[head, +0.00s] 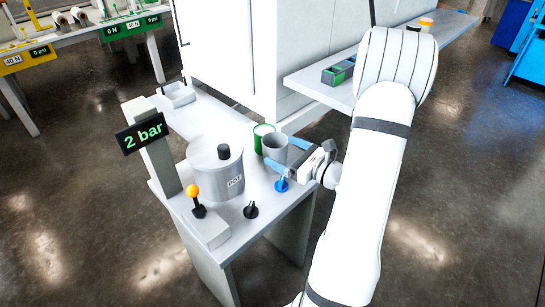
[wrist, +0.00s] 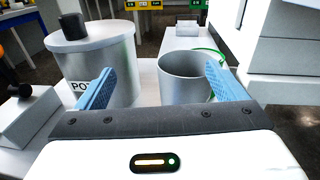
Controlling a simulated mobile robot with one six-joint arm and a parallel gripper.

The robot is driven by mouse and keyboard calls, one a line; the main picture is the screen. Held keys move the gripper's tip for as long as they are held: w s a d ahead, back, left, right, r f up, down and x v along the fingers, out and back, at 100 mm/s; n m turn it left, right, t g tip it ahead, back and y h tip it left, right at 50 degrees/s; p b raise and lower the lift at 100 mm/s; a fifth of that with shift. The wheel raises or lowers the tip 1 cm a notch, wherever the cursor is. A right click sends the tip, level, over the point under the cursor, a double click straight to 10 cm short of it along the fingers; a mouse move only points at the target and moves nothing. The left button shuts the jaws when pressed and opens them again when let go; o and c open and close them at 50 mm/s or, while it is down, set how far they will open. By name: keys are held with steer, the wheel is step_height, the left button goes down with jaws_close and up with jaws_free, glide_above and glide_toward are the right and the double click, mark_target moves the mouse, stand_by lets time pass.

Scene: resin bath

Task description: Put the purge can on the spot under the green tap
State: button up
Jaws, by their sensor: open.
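A grey open-topped can (head: 275,147), which looks like the purge can, stands upright on the white bench near its right edge. In the wrist view the can (wrist: 187,85) shows ahead, closer to the right finger, which covers part of its right side. My gripper (head: 288,154) is open at bench height, its blue fingers reaching toward the can; I cannot tell whether they touch it. A green-edged round thing (head: 260,129) is just behind the can and partly hidden by it. I cannot make out a green tap.
A lidded pot (head: 218,172) stands left of the can. A black knob (head: 250,210), an orange-topped lever (head: 195,193) and a "2 bar" display (head: 141,134) are nearby. A white cabinet (head: 312,45) rises behind. A tray (head: 178,94) lies at the bench's far end.

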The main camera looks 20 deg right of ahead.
mark_target(285, 146)
steer(key=d+m, duration=0.1)
steer(key=d+f+t+h, duration=0.1)
steer(key=shift+w+d+m+h, duration=0.15)
steer(key=shift+d+m+h, duration=0.15)
steer(key=shift+d+m, duration=0.1)
steer(key=shift+w+f, duration=0.1)
steer(key=shift+w, duration=0.3)
steer(key=shift+f+x, duration=0.15)
steer(key=shift+x, duration=1.55)
steer(key=shift+f+x, duration=0.15)
steer(key=shift+x, duration=1.55)
steer(key=shift+c, duration=0.2)
